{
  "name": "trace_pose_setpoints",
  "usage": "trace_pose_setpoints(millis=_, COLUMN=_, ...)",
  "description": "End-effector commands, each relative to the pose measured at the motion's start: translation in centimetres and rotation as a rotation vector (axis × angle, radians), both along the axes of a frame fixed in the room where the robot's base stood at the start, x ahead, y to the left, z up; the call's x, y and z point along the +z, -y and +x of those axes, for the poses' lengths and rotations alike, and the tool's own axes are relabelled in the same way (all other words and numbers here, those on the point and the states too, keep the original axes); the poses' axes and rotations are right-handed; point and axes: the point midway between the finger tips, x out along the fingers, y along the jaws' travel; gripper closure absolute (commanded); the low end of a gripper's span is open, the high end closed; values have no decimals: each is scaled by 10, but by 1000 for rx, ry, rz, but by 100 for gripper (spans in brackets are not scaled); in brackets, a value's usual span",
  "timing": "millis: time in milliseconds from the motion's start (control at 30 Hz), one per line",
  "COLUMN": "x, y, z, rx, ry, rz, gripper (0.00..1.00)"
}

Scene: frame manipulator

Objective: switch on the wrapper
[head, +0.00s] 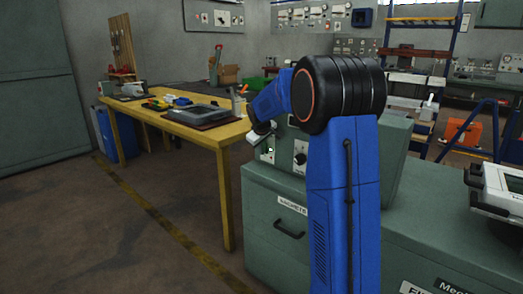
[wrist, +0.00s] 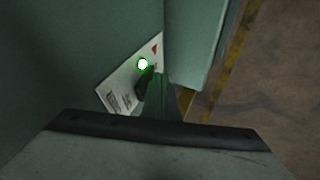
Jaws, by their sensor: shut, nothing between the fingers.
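The wrapper looks to be the green machine box (head: 394,160) on the cabinet; my blue arm covers much of its front. Its white control plate (head: 268,157) shows a small green light. In the wrist view, the tilted white plate (wrist: 118,84) carries a round lamp (wrist: 142,64) glowing white with a green rim, and a dark switch or knob (wrist: 141,90) below it. My gripper (head: 262,137) is shut and empty, close in front of the plate. In the wrist view its narrow fingers (wrist: 155,74) reach over the plate beside the switch; contact cannot be told.
A green cabinet (head: 262,222) with drawers stands under the machine. A black knob panel (head: 300,158) is right of the plate. A yellow wooden table (head: 187,134) with tools stands behind on the left. A white device (head: 500,185) sits at right. The left floor is clear.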

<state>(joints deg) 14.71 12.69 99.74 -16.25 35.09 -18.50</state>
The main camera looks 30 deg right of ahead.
Motion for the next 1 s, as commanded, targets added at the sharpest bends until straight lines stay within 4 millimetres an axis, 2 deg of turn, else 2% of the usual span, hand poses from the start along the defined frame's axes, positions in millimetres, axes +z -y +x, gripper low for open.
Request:
trace_pose_setpoints(millis=600, x=17, y=0, z=0, rx=-1, ry=2, rz=0, gripper=100)
trace_pose_setpoints(millis=1000, x=19, y=-2, z=0, rx=0, ry=3, rz=-1, gripper=100)
